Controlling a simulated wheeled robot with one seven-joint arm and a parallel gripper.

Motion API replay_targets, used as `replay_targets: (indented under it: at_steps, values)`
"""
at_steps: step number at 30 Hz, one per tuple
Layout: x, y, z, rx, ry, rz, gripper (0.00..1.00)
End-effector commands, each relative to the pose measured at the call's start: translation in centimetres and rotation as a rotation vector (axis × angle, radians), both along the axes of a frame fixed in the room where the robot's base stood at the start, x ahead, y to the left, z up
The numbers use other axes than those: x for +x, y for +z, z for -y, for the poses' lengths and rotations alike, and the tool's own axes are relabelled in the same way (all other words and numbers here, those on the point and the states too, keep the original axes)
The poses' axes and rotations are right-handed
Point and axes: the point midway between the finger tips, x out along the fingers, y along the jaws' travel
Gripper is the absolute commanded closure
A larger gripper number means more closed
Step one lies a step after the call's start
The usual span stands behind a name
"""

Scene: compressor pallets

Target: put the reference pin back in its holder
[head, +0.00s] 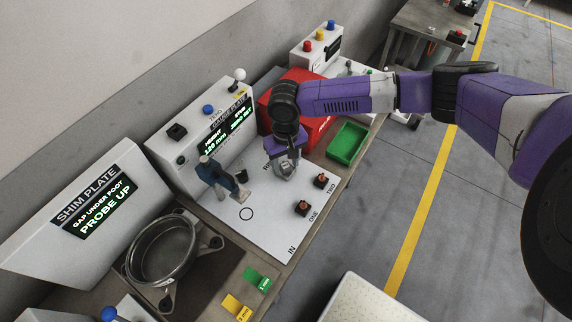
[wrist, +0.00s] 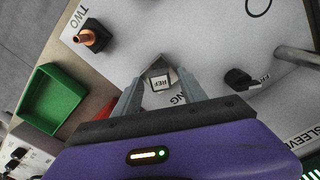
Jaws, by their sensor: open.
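My gripper (wrist: 160,95) points down at the white plate, with its two grey fingers apart. Between them is a small pale block marked REF (wrist: 160,83); I cannot tell whether it is the reference pin or its holder, or whether the fingers touch it. In the head view my gripper (head: 286,170) is low over the plate's back right part and hides most of what is under it. No separate pin can be made out.
A blue gauge stand (head: 220,178) and a small black piece (head: 242,176) stand left of my gripper. Black blocks with copper fittings sit at ONE (head: 302,208) and TWO (head: 321,181). A green tray (head: 348,143) and red box (head: 309,124) are nearby. The plate's front is clear.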

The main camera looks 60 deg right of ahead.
Motion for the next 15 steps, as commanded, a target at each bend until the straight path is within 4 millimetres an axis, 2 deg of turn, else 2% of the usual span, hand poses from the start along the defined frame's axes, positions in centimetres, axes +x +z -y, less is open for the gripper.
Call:
replay_targets:
  at_steps: [8,15]
  values:
    - [0.0,-0.02,-0.01,0.0,0.0,0.0,0.51]
    - [0.0,-0.01,0.0,0.0,0.001,0.0,0.96]
